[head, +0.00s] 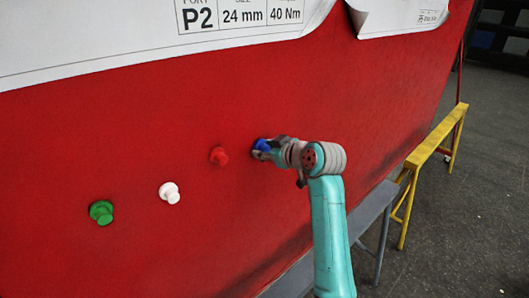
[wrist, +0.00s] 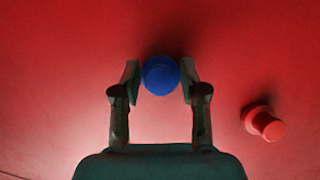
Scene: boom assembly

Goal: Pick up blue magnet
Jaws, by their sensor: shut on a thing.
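The blue magnet (head: 262,144) is at the red panel, the rightmost of the row of magnets in the head view. In the wrist view the blue magnet (wrist: 160,76) sits between the two fingertips of my gripper (wrist: 160,84). My gripper (head: 265,149) is shut on it. Its far side is hidden, so I cannot tell whether it touches the panel. In the wrist view both fingers flank its round head, one on each side.
A red magnet (head: 219,156), a white magnet (head: 169,193) and a green magnet (head: 101,212) are on the red panel (head: 130,130) to the left. The red magnet also shows in the wrist view (wrist: 266,124). Paper sheets (head: 120,45) cover the top. A yellow trestle (head: 432,140) stands right.

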